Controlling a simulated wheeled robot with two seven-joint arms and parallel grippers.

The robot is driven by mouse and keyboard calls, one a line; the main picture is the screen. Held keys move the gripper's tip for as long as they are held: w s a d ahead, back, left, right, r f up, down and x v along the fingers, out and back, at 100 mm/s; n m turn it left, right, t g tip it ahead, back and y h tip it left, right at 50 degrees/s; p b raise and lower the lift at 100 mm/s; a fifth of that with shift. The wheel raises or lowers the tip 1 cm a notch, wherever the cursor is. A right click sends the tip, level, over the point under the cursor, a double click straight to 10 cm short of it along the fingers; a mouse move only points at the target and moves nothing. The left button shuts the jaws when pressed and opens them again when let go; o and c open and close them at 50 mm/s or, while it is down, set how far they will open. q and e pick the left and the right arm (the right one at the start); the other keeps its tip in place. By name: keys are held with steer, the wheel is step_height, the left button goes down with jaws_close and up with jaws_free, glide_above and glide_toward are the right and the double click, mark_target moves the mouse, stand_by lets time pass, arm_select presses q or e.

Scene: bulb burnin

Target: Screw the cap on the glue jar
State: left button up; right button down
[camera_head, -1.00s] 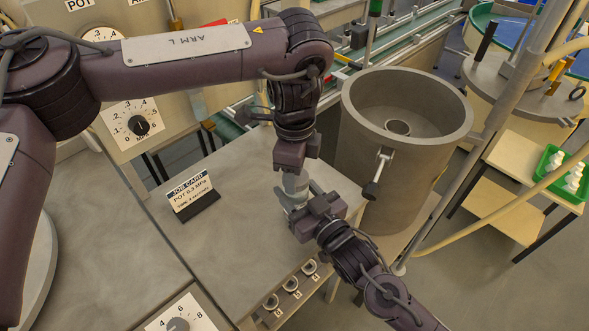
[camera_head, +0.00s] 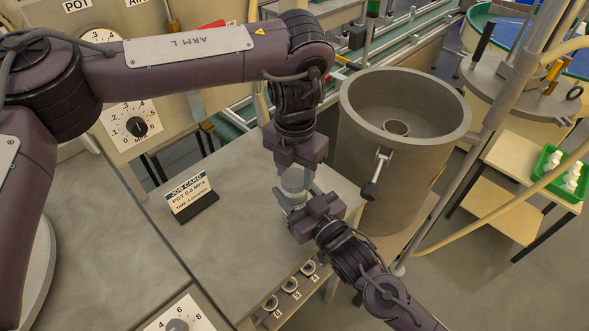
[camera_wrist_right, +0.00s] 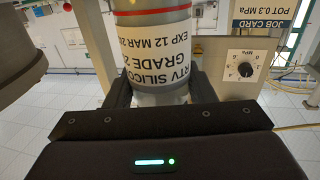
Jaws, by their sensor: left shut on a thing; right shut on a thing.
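The glue jar (camera_head: 294,181) is a pale cylinder between my two grippers, above the workbench. In the right wrist view the jar (camera_wrist_right: 152,60) shows a white label with upside-down RTV silicone lettering and a red ring. My right gripper (camera_head: 299,205) is shut on the jar, with its dark fingers (camera_wrist_right: 158,90) on both sides. My left gripper (camera_head: 295,168) points down from above and is shut at the jar's upper end. The cap is hidden between the left jaws, so its seating on the jar cannot be seen.
A job card (camera_head: 189,195) stands on the grey bench (camera_head: 232,238). Several ring-shaped holders (camera_head: 290,285) line the bench's front edge. A large open grey pot (camera_head: 404,150) stands close on the right. A green tray (camera_head: 560,172) with white bottles is at far right.

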arm_select(q)
steer(key=o, duration=1)
step_height(320, 180, up, 12)
arm_select(e)
steer(key=c, duration=0.6)
jaws_free()
steer(key=shift+o, duration=0.2)
